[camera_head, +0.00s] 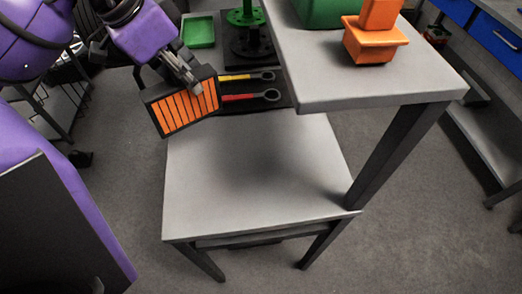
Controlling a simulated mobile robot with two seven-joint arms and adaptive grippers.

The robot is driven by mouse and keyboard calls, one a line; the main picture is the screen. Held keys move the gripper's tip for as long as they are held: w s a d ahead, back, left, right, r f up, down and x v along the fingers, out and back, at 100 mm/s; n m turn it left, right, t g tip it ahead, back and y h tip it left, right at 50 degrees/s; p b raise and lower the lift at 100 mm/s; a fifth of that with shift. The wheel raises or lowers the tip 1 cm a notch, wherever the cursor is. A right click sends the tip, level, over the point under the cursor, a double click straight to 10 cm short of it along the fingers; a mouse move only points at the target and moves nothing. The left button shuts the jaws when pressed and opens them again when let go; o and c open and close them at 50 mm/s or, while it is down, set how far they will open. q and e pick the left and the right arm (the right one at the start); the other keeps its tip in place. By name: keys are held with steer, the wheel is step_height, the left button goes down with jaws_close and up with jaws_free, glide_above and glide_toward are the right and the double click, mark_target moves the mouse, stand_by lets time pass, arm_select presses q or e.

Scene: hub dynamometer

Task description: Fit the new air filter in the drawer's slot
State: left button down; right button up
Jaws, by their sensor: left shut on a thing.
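The air filter (180,112), an orange pleated panel in a black frame, is in the upper left of the head view. My left gripper (193,86), on the purple arm, is shut on the filter's upper edge. It holds the filter tilted, near the far left corner of the low grey table (255,180). I cannot make out a drawer with a slot. My right gripper is not in view.
A higher grey table (350,88) bears an orange block-shaped object (372,42) and a green object (318,12). The low table's near part is clear.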

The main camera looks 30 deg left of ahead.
arm_select(q)
steer(key=shift+w+a+r+m, duration=0.1)
steer(key=shift+r+m, duration=0.3)
steer(key=shift+r, duration=0.3)
steer(key=shift+w+d+p, duration=0.1)
steer(key=shift+d+p, duration=0.4)
steer(key=shift+d, duration=0.5)
steer(key=w+d+f, duration=0.3)
steer(key=d+f, duration=0.8)
steer(key=f, duration=0.2)
steer(key=shift+d, duration=0.2)
steer(key=c, duration=1.3)
jaws_free()
steer(key=shift+s, duration=0.1)
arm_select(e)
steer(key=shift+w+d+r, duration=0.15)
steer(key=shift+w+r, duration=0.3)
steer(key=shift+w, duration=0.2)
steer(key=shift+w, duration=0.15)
